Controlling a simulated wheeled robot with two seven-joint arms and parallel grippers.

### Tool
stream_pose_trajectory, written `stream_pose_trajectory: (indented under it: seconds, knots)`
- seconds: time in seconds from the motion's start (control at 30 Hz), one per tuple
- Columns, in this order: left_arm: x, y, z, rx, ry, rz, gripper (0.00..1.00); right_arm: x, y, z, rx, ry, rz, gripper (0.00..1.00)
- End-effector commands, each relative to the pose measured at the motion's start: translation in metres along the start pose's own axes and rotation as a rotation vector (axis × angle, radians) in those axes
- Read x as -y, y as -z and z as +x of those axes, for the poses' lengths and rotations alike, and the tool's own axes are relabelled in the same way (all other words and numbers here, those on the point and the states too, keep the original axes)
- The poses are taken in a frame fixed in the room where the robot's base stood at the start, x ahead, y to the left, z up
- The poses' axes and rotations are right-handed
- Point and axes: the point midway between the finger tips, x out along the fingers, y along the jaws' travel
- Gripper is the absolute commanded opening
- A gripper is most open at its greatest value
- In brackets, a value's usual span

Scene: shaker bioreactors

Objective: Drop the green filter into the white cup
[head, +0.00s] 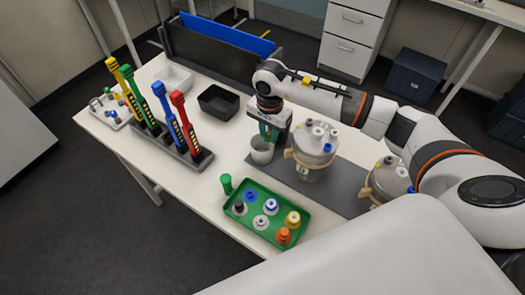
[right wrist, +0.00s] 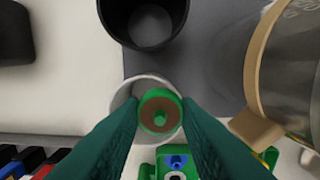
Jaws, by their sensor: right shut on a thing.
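My right gripper (head: 268,132) hangs over the white cup (head: 262,155) on the table. In the right wrist view its dark green fingers (right wrist: 160,122) are closed on the green filter (right wrist: 160,98), a round green piece with a brownish centre. The filter is above the white cup (right wrist: 117,98), whose rim shows around and behind it; it looks over the opening, but its height above the rim is hard to judge. In the head view the fingers largely hide the filter. My left gripper is not in view.
A dark cup (right wrist: 143,42) stands close beside the white cup. A lidded bioreactor vessel (head: 314,150) stands just right. A rack (head: 190,152) of coloured tools stands left.

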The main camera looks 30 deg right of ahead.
Motion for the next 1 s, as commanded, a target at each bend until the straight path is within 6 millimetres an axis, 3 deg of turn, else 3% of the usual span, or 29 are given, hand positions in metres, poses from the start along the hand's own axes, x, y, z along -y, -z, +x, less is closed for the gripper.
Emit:
stream_pose_trajectory:
  seconds: [0.1,0.37,0.4,0.53,0.87,1.0]
  knots:
    - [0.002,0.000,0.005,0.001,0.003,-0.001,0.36,0.000,0.001,0.010,-0.002,-0.001,-0.001,0.05]
    - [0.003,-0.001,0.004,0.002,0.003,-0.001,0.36,0.000,0.000,0.011,-0.001,-0.001,-0.001,0.05]
    - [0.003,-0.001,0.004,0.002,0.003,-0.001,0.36,0.000,0.000,0.011,-0.001,-0.001,-0.001,0.32]
    - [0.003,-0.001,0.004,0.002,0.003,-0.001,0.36,0.000,0.000,0.011,-0.001,-0.001,-0.001,0.53]
    - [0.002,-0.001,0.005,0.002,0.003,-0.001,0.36,-0.001,0.000,0.009,0.000,-0.002,-0.001,0.54]
    - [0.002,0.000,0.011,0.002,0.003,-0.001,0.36,-0.001,-0.001,-0.006,0.002,-0.005,-0.001,0.54]
